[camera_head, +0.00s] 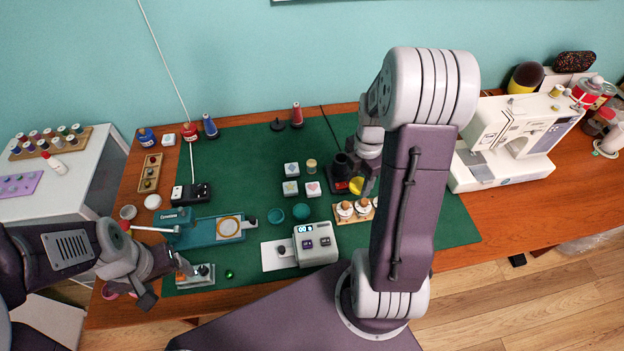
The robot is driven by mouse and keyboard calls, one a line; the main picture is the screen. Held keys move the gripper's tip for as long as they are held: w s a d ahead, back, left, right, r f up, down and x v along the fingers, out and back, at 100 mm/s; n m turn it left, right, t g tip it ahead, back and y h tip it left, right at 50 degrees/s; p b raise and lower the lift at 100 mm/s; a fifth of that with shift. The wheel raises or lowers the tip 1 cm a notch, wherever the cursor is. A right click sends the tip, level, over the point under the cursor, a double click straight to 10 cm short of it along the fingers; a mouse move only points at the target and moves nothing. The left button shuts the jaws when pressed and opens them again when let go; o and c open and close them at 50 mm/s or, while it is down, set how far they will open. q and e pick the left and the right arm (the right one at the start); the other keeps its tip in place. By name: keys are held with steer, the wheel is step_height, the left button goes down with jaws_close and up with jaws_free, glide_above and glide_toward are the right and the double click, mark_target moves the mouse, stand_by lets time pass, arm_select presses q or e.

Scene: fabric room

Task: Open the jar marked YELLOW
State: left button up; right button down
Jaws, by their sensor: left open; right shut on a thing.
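My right gripper (361,180) hangs below its arm near the middle of the green mat, partly hidden by the arm. It is shut on a yellow round thing (356,186), which may be a jar's lid; the grip itself is hard to see. Just left of it is a dark jar-like thing (341,169) on a red and black base. I cannot read any YELLOW marking. My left gripper (146,291) is open and empty at the table's front left, near a small grey block device (195,276).
The green mat (243,168) has bare areas at its back and right. A sewing machine (510,140) stands right.

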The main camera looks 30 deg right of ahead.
steer(key=shift+s+d+r+n, duration=0.25)
steer(key=shift+d+n, duration=0.15)
steer(key=shift+d, duration=0.15)
steer(key=b, duration=0.1)
glide_above(320, 212)
step_height(320, 212, down, 7)
steer(key=shift+w+f, duration=0.1)
steer(key=shift+w, duration=0.05)
step_height(320, 212, down, 3)
steer(key=shift+f+b, duration=0.2)
steer(key=shift+b, duration=0.25)
steer(key=shift+f, duration=0.35)
